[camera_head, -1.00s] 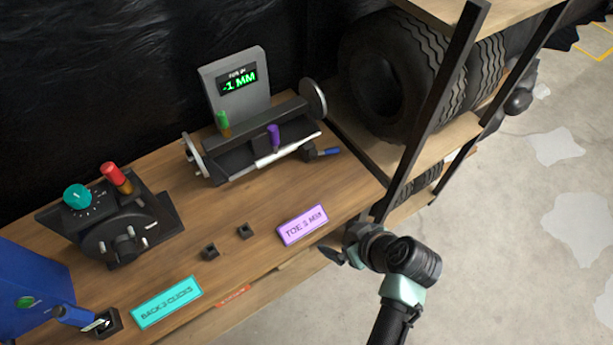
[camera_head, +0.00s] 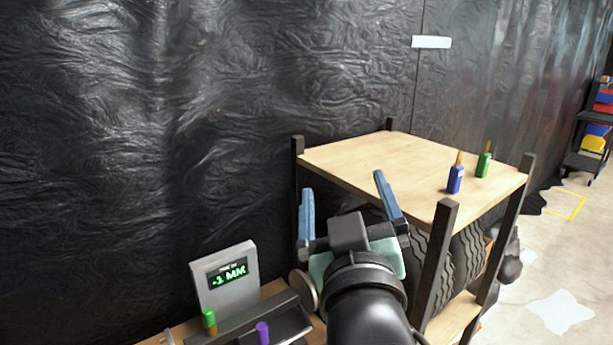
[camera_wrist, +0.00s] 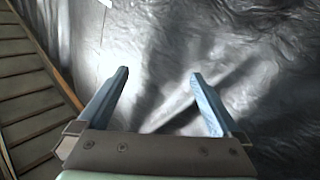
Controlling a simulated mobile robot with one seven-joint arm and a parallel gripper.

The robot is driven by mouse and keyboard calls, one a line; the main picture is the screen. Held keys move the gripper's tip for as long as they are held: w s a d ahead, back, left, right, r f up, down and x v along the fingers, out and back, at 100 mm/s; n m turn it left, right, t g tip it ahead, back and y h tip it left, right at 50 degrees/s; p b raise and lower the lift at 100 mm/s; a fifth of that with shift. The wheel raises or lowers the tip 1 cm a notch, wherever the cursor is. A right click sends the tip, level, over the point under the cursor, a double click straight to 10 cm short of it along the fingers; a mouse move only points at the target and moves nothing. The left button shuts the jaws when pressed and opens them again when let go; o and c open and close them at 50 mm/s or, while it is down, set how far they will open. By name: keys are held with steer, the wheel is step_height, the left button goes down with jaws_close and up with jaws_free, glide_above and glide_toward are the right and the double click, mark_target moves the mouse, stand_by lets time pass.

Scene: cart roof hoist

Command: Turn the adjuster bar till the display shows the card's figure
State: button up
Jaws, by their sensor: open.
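The display (camera_head: 227,275) on the grey panel at the lower left of the head view reads -1 MM in green. Below it is the dark adjuster fixture (camera_head: 250,322) with a green-topped peg (camera_head: 209,321) and a purple-topped peg (camera_head: 262,333); its lower part is cut off. The card is out of view now. My gripper (camera_head: 342,193) is open and empty, raised to the right of the display, in front of the shelf.
A shelf with a wooden top (camera_head: 390,165) stands at the right, holding tyres (camera_head: 468,260) below. A blue bottle (camera_head: 455,178) and a green bottle (camera_head: 483,163) stand on it. A black sheet wall (camera_head: 200,120) is behind.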

steer(key=s+a+r+m+t, duration=0.1)
steer(key=s+a+r+t, duration=0.1)
steer(key=s+r+t, duration=0.2)
steer(key=s+a+r+m+t, duration=0.2)
steer(key=s+r, duration=0.8)
steer(key=r, duration=0.7)
steer(key=shift+s+a+m+t, duration=0.2)
steer(key=shift+a+m+t, duration=0.1)
steer(key=shift+t, duration=0.6)
steer(key=shift+f, duration=0.15)
